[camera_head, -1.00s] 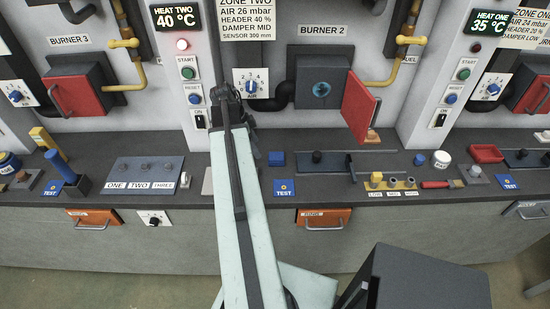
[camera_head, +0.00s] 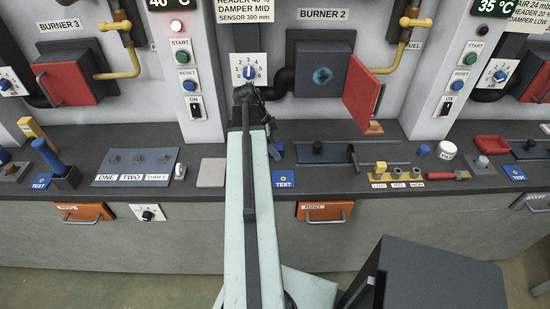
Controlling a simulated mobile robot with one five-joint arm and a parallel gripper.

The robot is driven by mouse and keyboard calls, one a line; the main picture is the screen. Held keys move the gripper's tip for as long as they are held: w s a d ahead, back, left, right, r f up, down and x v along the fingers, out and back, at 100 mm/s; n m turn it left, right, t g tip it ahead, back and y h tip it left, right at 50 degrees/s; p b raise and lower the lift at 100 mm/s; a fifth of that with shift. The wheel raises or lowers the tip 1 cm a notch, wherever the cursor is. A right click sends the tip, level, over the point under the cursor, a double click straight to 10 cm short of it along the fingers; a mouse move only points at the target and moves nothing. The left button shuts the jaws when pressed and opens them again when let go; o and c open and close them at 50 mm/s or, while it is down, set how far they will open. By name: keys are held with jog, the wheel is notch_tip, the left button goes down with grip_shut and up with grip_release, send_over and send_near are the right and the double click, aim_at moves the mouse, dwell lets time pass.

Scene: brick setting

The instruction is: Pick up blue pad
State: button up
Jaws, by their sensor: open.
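A flat blue pad marked TEST (camera_head: 284,179) lies on the dark counter, just right of my arm. A small blue block (camera_head: 276,151) sits behind it, partly hidden by my arm. My dark gripper (camera_head: 249,93) is at the far end of the arm, in front of the wall panel and beyond both blue things. It is seen from behind and its fingers are hard to make out; it is open, and I see nothing held in it. Two more blue TEST pads lie at the left (camera_head: 41,181) and at the right (camera_head: 514,173).
A dark slide rail with a knob (camera_head: 318,151) stands right of the block. A yellow socket strip (camera_head: 393,178) is farther right. A grey plate (camera_head: 212,173) lies left of my arm. The red burner door (camera_head: 362,101) stands open over the counter.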

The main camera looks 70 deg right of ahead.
jog(key=shift+s+f, duration=0.1)
jog(key=shift+f, duration=0.15)
jog(key=shift+c, duration=0.3)
jog(key=c, duration=1.4)
